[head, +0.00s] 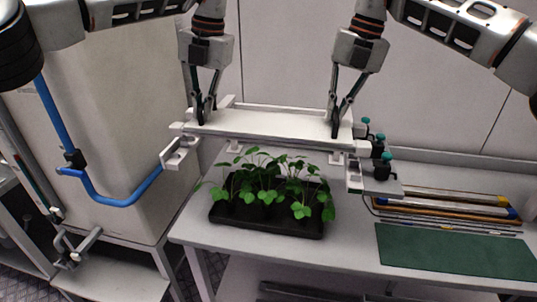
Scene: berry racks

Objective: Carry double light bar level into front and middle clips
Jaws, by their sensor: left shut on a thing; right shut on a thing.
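The double light bar (270,124) is a long white bar, roughly level above the plants. My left gripper (203,121) is shut on it near its left end. My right gripper (335,133) is shut on it near its right end. A pale bracket with a clip (180,152) stands at the bar's left end. Another bracket (374,184) with green-topped knobs (386,157) stands at the right end. Whether the bar touches or sits inside any clip cannot be told. Parts of the rack behind the bar are hidden.
A black tray (268,226) of green seedlings (268,180) stands on the white bench (195,228) below the bar. A green mat (455,252) and several long strips (450,205) lie at the right. A blue pipe (118,200) runs along the beige cabinet (110,110) at the left.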

